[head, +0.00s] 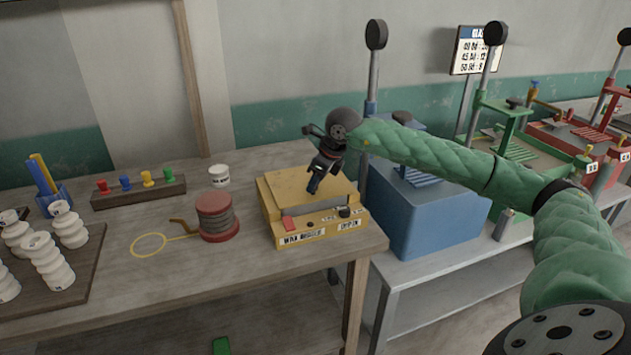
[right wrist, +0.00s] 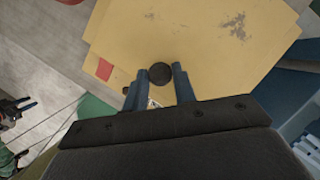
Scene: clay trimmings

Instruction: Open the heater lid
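The wax heater is a yellow box (head: 320,231) at the right end of the wooden bench, with its flat yellow lid (head: 285,185) down. In the right wrist view the lid (right wrist: 200,30) fills the top, with a round dark knob (right wrist: 160,73). My right gripper (head: 313,188) points down over the lid and hides that knob in the head view. Its blue fingers (right wrist: 158,80) are apart, with the knob showing between their tips; contact is not clear. My left gripper (right wrist: 26,105) seems to show small at the left of the right wrist view, fingers apart.
A red wire spool (head: 217,217) and a white cup (head: 219,175) stand left of the heater. A rack of coloured pegs (head: 138,192) and white spindles (head: 50,265) are further left. A blue press (head: 430,215) stands close on the right.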

